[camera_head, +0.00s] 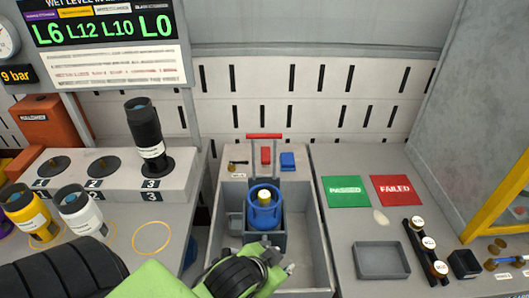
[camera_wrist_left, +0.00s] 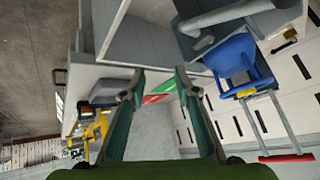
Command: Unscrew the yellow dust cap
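The yellow dust cap (camera_head: 264,196) sits on top of a blue cylinder (camera_head: 264,216), which stands upright in a grey bay of the conveyor table. In the left wrist view the blue body (camera_wrist_left: 235,62) is at the upper right, with only a small yellow spot beside it. My left gripper (camera_head: 280,265) is in front of and below the cylinder in the head view, apart from it. The left wrist view shows its two fingers (camera_wrist_left: 160,78) spread apart with nothing between them. My right gripper is not in view.
A red-handled frame (camera_head: 264,136) stands behind the cylinder. The grey bay wall (camera_head: 318,235) surrounds it. Black, yellow (camera_head: 27,212) and white (camera_head: 80,210) cylinders stand at left. Green (camera_head: 346,191) and red (camera_head: 396,190) pads and a grey tray (camera_head: 382,259) lie at right.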

